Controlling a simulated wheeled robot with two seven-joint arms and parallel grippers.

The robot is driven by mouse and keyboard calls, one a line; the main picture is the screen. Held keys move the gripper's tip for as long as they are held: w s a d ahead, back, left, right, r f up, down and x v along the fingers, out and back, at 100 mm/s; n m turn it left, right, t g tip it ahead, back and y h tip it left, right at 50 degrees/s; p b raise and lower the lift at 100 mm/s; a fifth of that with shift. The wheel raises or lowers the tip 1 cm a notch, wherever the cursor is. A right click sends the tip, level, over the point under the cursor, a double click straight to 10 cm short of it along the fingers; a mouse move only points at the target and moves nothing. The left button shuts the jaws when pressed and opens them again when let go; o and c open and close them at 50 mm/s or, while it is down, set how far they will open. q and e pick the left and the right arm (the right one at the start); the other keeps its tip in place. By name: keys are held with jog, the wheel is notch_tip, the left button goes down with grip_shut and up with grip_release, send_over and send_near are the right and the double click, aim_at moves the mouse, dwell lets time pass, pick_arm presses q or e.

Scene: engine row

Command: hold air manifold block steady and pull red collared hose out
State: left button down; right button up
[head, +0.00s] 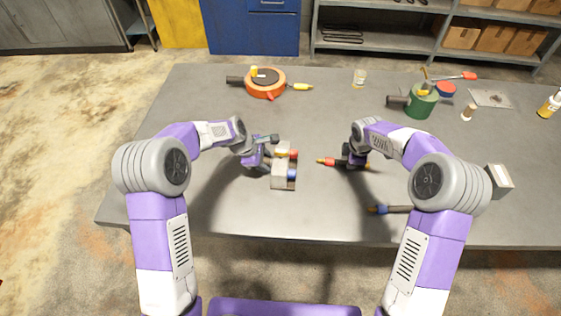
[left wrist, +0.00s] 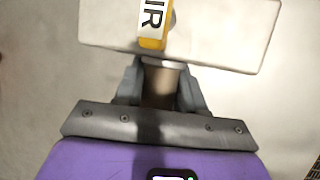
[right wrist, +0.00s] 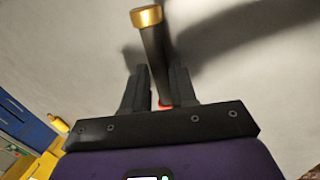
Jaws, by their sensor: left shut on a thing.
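A dark hose with a blue end (head: 380,209) lies nearer the front edge. An orange reel (head: 265,89), a green can (head: 421,104) and a small glass jar (head: 359,78) stand at the back. A grey box (head: 499,180) stands at the right.

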grip_shut()
jog(key=shift+r, duration=3.55)
pick_arm(q)
jog(key=c, duration=0.6)
grip_release()
